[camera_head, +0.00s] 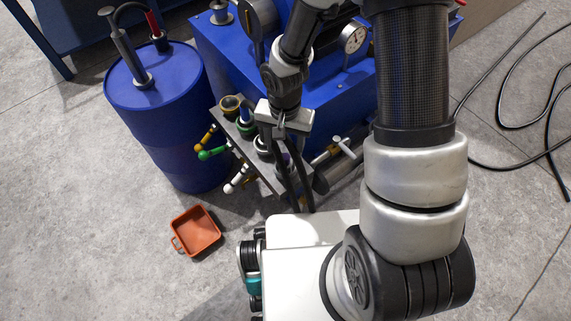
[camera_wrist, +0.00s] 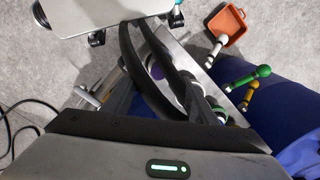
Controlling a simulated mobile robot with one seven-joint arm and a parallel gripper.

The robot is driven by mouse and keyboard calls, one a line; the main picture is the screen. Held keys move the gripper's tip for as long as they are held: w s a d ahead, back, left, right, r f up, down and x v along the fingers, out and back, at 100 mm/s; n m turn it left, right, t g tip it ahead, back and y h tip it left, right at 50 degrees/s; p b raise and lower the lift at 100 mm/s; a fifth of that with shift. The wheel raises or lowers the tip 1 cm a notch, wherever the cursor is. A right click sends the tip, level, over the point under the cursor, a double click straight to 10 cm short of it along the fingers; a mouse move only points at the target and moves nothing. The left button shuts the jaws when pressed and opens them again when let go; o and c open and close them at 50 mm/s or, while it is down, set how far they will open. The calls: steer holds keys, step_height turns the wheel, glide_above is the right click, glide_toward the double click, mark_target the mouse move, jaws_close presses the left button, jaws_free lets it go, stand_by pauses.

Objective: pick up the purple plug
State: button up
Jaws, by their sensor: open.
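The purple plug shows as a small round purple patch in the wrist view (camera_wrist: 156,70), between the two dark fingers of my gripper (camera_wrist: 138,28). It sits on a grey metal valve block (camera_head: 266,183) on the front of the blue machine. In the head view my gripper (camera_head: 303,204) is over the right end of this block, its fingers pointing down and apart, with nothing seen gripped. My fingers and wrist largely hide the plug there. I cannot tell whether the fingers touch it.
The block also carries a green handle (camera_head: 212,153), a white handle (camera_head: 236,180) and brass fittings. A blue drum (camera_head: 165,120) stands at left. An orange tray (camera_head: 196,231) lies on the floor. A black hose (camera_head: 520,122) lies at right. Floor at lower left is clear.

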mark_target(285, 156)
steer(key=f, duration=0.1)
steer(key=f+b, duration=0.1)
steer(key=f, duration=0.2)
steer(key=shift+s+d+f, duration=0.1)
steer(key=shift+s+f, duration=0.1)
steer(key=shift+s, duration=0.05)
steer(key=shift+r, duration=0.1)
steer(key=c, duration=1.2)
steer(key=shift+o, duration=0.2)
